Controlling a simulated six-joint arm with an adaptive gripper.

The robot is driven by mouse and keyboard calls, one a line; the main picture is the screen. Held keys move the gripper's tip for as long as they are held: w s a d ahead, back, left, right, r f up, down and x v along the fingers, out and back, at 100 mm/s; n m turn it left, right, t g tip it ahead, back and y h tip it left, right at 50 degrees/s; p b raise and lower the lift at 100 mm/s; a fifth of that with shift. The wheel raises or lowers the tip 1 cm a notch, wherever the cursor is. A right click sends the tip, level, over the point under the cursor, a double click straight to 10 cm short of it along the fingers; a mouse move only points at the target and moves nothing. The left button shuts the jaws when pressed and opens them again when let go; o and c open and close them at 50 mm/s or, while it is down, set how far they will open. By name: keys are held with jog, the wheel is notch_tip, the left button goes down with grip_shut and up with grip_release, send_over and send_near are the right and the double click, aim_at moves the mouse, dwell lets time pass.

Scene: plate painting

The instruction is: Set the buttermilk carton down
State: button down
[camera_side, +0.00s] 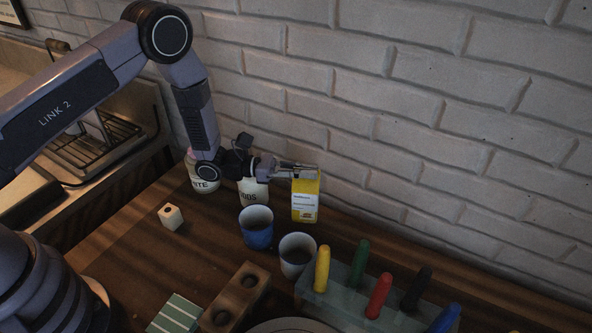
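The buttermilk carton (305,207), yellow with a white label, is upright near the brick wall at the back of the wooden table. My gripper (303,171) reaches in from the left, level, with its fingers at the carton's top. The fingers look closed around the top of the carton. The carton's base is at or very near the table top; I cannot tell whether it touches.
A blue cup (257,236) and a grey-white cup (297,262) stand in front of the carton. White containers (254,192) stand left of it. A rack (340,287) with several coloured handles is at front right. A small white block (171,216) lies at left.

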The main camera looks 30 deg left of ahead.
aim_at(306, 182)
jog(key=shift+f, duration=1.4)
jog(key=c, duration=1.7)
grip_release()
jog(key=shift+f, duration=0.2)
jog(key=shift+c, duration=0.2)
jog(key=o, duration=0.5)
jog(key=shift+r, duration=0.1)
